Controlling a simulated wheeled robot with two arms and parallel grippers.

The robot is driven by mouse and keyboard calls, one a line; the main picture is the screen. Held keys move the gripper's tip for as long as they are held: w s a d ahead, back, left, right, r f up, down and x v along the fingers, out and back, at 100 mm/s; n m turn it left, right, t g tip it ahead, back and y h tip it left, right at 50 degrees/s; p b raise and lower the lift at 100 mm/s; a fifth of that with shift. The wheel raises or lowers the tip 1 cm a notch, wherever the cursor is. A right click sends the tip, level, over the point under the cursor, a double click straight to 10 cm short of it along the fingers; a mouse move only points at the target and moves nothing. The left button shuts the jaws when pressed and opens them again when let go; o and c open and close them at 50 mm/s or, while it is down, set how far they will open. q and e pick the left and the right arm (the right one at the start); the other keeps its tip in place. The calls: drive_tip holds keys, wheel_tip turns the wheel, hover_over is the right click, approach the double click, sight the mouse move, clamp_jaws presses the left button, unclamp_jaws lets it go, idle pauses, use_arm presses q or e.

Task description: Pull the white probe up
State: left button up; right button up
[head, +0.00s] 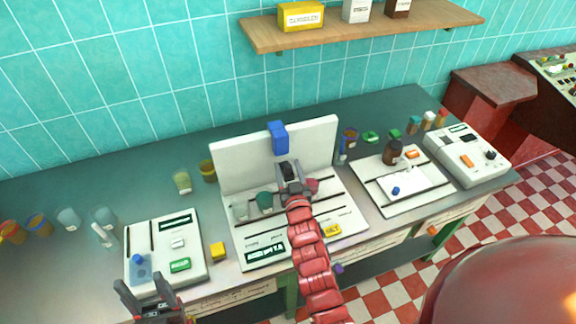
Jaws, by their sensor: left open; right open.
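The central white station (262,232) has an upright back panel with a blue block (278,138) at its top. A pale, whitish piece (240,209) stands at its left, beside a green knob (265,200); I cannot tell for sure whether it is the white probe. My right gripper (289,177) is open in front of the panel, below the blue block, around or close before a dark piece (287,169); contact cannot be told. A reddish knob (312,186) is just right of it. My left gripper (150,290) is open at the front edge of the left white device (165,246).
A yellow cube (217,252) lies between the left device and the central station. Jars and glasses (68,219) stand at the left. A white tray board (403,184) with a brown bottle (393,152) and another device (467,153) are at the right. A wooden shelf (360,30) hangs above.

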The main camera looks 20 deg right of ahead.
drive_tip(key=shift+w, duration=0.1)
clamp_jaws()
idle(0.3)
idle(1.1)
